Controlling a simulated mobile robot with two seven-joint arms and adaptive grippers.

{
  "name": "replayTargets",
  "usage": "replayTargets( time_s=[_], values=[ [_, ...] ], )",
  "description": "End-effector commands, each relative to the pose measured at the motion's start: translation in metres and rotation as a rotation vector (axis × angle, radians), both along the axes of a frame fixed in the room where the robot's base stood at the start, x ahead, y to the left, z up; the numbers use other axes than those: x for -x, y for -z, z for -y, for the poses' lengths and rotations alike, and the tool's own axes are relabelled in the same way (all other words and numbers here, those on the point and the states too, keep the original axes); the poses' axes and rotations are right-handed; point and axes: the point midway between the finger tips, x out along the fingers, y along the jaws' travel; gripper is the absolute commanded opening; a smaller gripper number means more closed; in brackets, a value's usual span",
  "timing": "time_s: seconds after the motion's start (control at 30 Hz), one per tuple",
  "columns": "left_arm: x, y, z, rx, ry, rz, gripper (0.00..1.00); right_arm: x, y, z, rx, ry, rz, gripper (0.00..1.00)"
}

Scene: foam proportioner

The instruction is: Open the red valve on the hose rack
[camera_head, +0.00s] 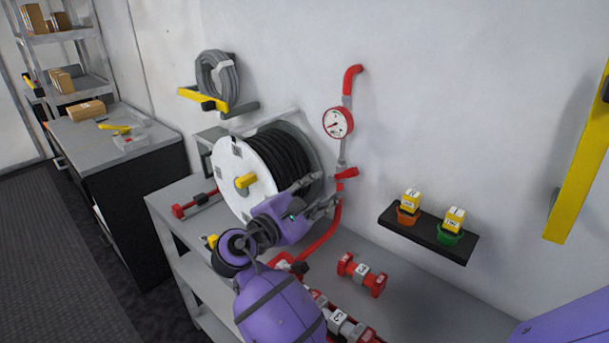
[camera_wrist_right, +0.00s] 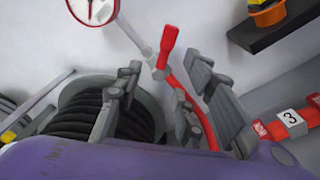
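The red valve (camera_head: 346,173) is a small red lever on the pipe at the wall, below the round gauge and right of the hose reel. It also shows in the right wrist view (camera_wrist_right: 168,46), tilted slightly right of upright. My right gripper (camera_head: 318,194) is open, just left of and a little below the valve. In the right wrist view its grey fingers (camera_wrist_right: 160,95) are spread apart, with the lever just beyond the gap between them. No contact with the lever is visible. My left gripper is not in view.
The white-sided hose reel (camera_head: 233,178) with black hose stands close to the left of my gripper. The gauge (camera_head: 338,122) is above the valve. A black shelf (camera_head: 428,234) with small pots is on the wall to the right. A red fitting (camera_head: 362,275) lies on the grey bench (camera_head: 420,300).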

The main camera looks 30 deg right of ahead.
Motion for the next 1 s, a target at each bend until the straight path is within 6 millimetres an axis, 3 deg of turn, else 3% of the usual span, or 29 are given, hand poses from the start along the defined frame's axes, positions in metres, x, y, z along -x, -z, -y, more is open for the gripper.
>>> replayTargets(
  time_s=[0.1, 0.23, 0.6, 1.0],
  values=[
    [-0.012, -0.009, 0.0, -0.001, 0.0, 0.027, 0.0, 0.011, -0.003, 0.008, -0.012, 0.056, 0.044, 0.36],
    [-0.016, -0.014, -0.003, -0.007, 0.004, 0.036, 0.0, 0.005, -0.004, 0.021, -0.016, 0.055, 0.051, 0.36],
    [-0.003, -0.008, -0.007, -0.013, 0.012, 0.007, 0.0, -0.016, -0.003, 0.07, -0.018, 0.05, 0.05, 0.36],
    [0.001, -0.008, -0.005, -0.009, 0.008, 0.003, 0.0, -0.019, -0.002, 0.077, -0.019, 0.05, 0.047, 0.33]
  ],
)
